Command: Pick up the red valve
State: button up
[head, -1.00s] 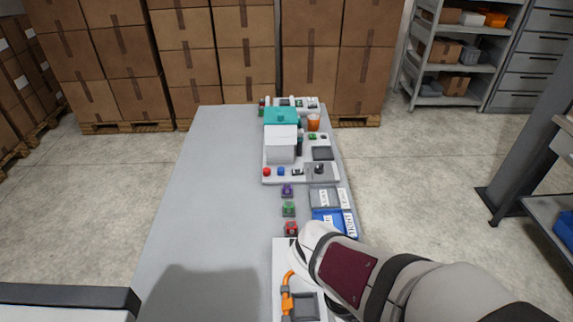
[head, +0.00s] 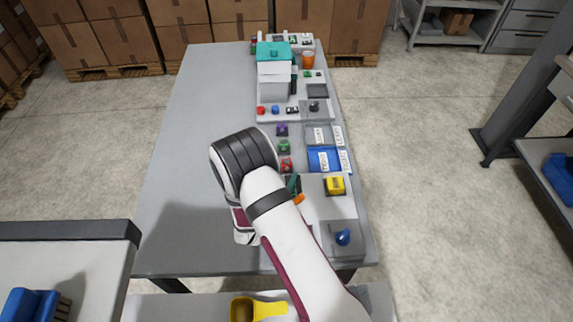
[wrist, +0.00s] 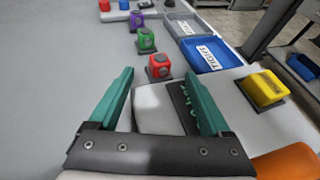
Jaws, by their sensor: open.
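The red valve (head: 286,165) is a small red block on the grey table, nearest to me in a short row with a green block (head: 284,147) and a purple block (head: 282,130). In the wrist view the red valve (wrist: 159,67) stands upright on a dark base, just beyond the fingertips and between their lines. In the head view my gripper (head: 293,186) shows only partly, on the near side of the red valve; my arm hides the rest.
A blue tray (wrist: 208,57) with a white label lies right of the row, with a grey tray (wrist: 183,25) beyond it. A yellow block (wrist: 264,88) sits on a white board at right. An orange part (wrist: 288,163) is close by. The table's left side is clear.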

aim_at(286, 163)
jog(key=x, duration=0.5)
jog(key=shift+r, duration=0.15)
grip_shut()
